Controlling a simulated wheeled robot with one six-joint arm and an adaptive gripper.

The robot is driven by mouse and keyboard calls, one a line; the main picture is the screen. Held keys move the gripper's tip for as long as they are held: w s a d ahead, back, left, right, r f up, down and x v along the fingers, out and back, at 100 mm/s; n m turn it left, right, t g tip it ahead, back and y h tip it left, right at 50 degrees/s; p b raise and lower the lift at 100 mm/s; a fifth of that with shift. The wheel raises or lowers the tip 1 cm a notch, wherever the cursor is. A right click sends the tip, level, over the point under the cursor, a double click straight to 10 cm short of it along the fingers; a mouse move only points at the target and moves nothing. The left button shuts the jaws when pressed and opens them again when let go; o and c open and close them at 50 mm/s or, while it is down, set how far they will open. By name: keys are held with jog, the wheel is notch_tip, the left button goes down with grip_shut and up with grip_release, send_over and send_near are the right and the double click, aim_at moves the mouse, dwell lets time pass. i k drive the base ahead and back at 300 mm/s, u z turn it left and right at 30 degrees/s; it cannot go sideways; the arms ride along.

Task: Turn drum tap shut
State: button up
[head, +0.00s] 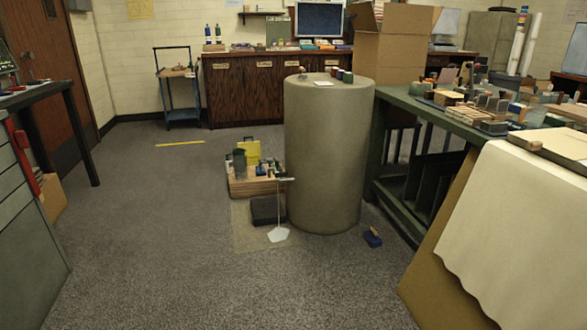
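A large olive-grey drum (326,150) stands upright on the carpet, right of the middle. A small light-coloured bar (286,179), perhaps the tap, sticks out low on the drum's left side. A thin pale line runs down from it to a white patch (278,234) on the floor. I cannot tell whether this is running liquid or a solid thing, nor how the tap's handle is set. My gripper is not in view.
A pallet with boxes (252,187) and a dark box (267,210) stand left of the drum. A small blue item (372,238) lies at its right. A green workbench (402,99) runs along the right. Open carpet lies in front and left.

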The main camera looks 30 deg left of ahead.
aim_at(281, 175)
jog(key=u, duration=0.6)
jog(key=i, duration=0.85)
jog(key=u, duration=1.35)
jog(key=i, duration=2.55)
jog(key=z, duration=0.5)
